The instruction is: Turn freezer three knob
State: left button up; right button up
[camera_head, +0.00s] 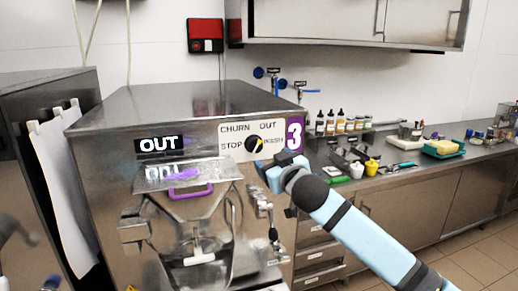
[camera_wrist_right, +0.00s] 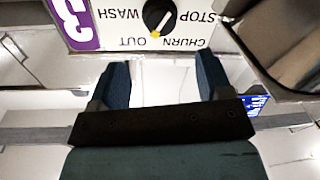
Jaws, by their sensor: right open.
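Freezer three (camera_head: 180,105) is a steel machine with a purple "3" label (camera_head: 294,134). Its round black knob (camera_head: 254,144) has a yellow mark and sits on a white panel (camera_head: 225,128) lettered CHURN, OUT, STOP and WASH. The yellow mark points toward OUT, and the display (camera_head: 159,144) reads OUT. My right gripper (camera_head: 267,168) is just below and right of the knob. In the right wrist view the knob (camera_wrist_right: 158,17) appears upside down, ahead of the open, empty fingers (camera_wrist_right: 162,75) and apart from them. My left gripper is not in view.
A purple handle (camera_head: 190,191) and a steel hatch with levers are below the panel. A steel counter (camera_head: 390,183) with bottles (camera_head: 330,122) and a yellow block (camera_head: 443,147) runs along the right. Another steel machine (camera_head: 45,80) stands at left.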

aim_at(257, 147)
jog(key=p+x, duration=0.1)
jog(key=x, duration=0.8)
jog(key=shift+w+a, duration=0.15)
jog(key=shift+w, duration=0.05)
jog(key=shift+c, duration=0.5)
jog(key=c, duration=0.8)
